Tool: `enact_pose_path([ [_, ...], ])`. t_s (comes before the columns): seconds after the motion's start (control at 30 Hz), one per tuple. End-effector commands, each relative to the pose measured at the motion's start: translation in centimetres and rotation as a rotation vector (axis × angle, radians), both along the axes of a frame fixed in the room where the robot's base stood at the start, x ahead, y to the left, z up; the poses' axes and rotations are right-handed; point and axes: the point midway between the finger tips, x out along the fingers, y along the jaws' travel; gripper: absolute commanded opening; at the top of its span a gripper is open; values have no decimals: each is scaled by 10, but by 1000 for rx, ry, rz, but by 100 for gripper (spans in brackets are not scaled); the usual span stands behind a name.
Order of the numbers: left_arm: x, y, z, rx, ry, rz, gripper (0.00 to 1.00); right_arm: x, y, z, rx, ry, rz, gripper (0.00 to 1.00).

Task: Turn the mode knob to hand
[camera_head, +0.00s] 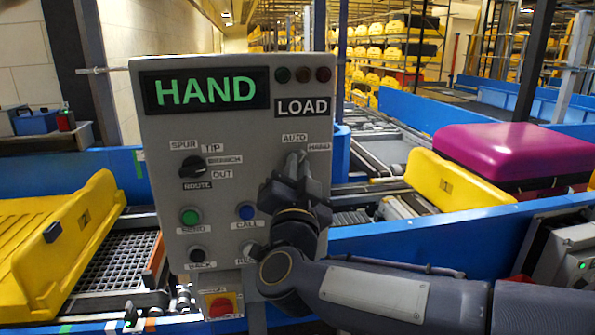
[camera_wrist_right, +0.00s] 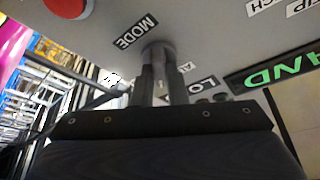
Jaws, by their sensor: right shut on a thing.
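The grey control panel (camera_head: 235,140) stands upright in front of me in the head view. Its display (camera_head: 205,89) reads HAND in green. My right gripper (camera_head: 297,168) reaches in from the lower right, under the AUTO and HAND labels. It is shut on the mode knob, which it hides in the head view. In the right wrist view the dark round mode knob (camera_wrist_right: 158,47) shows between the fingertips, beside the MODE label. The knob's pointer is hidden by the fingers, so I cannot tell its angle. My left gripper is not in view.
The black route knob (camera_head: 195,166), a green button (camera_head: 190,217) and a blue button (camera_head: 246,211) are on the same panel. A yellow tray (camera_head: 65,240) is at left. A magenta suitcase (camera_head: 510,150) lies on the conveyor at right, by another yellow tray (camera_head: 450,185).

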Motion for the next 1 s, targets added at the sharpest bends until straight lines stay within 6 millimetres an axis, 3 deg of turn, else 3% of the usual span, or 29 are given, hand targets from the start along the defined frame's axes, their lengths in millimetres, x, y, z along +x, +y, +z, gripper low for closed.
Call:
enact_pose_path([
  [0.6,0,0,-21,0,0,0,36,0,2,0,363,73,0,0],
  [1.0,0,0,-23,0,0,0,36,0,2,1,458,93,-1,0],
])
